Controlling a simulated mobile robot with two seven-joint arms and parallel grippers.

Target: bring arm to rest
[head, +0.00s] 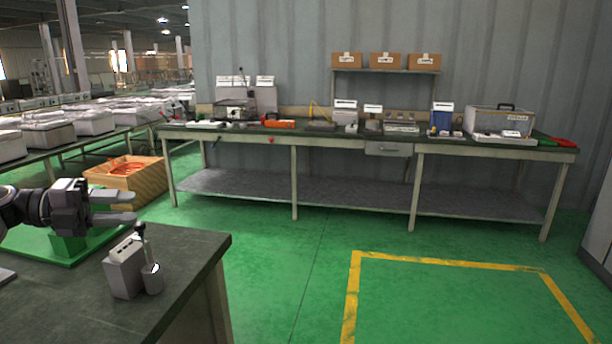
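My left gripper (132,207) comes in from the left over the near dark bench (185,250). Its two fingers point right with a gap between them, and nothing shows in the gap. Below and just right of the fingers, a grey box-shaped device (124,270) stands on the bench. A small grey cylinder (152,279) with a dark rod rising above it stands against its right side. A green block on a green plate (68,249) is behind and below the gripper, partly hidden by it. My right gripper is out of view.
A long workbench (340,139) with tools and boxes runs along the back wall. A wooden crate (135,180) with orange contents stands on the floor at left. Several tables with pale boxes fill the far left. The green floor (450,300) inside the yellow lines is clear.

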